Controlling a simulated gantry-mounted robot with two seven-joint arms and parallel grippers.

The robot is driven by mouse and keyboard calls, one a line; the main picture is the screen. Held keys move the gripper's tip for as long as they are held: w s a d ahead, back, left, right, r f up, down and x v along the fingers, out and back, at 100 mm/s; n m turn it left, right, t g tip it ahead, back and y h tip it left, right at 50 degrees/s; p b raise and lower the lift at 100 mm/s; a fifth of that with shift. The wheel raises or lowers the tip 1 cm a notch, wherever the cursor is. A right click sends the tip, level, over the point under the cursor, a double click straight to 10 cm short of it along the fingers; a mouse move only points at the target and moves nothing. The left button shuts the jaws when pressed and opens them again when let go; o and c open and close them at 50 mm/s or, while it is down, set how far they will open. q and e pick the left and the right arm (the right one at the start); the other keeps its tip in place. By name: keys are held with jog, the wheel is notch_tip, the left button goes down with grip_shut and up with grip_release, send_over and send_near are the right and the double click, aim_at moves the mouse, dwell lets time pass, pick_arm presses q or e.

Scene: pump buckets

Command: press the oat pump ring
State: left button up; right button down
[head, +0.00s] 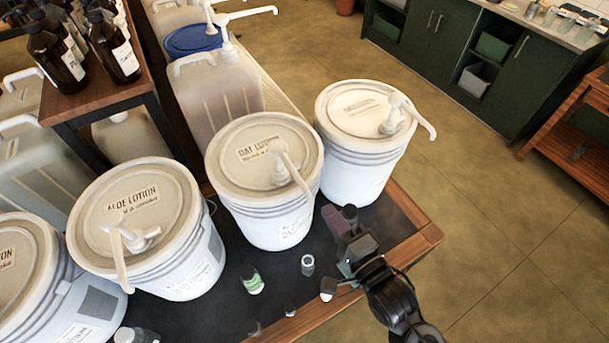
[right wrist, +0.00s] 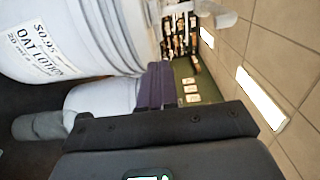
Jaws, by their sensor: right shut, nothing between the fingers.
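The oat lotion bucket (head: 265,215) is white with a cream lid and stands upright mid-row in the head view. Its white pump (head: 281,172) rises from the lid, with the spout pointing toward the lower right; the ring at its base is small and partly covered by the spout. In the right wrist view the bucket's labelled side (right wrist: 70,30) fills the upper left. My right gripper (head: 338,218) is shut and empty, to the right of this bucket and apart from its pump. Its purple fingers (right wrist: 155,85) show in the wrist view. My left gripper is not in view.
A similar bucket (head: 352,170) stands behind to the right, and the aloe bucket (head: 165,260) to the left. A small green-labelled bottle (head: 253,283) and a small clear jar (head: 308,265) stand on the dark tabletop in front. The wooden table edge (head: 415,240) is at the right.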

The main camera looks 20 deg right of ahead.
jog(key=p, duration=0.2)
send_near(298, 168)
jog(key=w, duration=0.5)
jog(key=shift+a+r, duration=0.15)
jog(key=shift+a, duration=0.25)
jog(key=shift+w+a, duration=0.15)
jog(key=shift+w, duration=0.75)
jog(key=shift+n+y+p, duration=0.3)
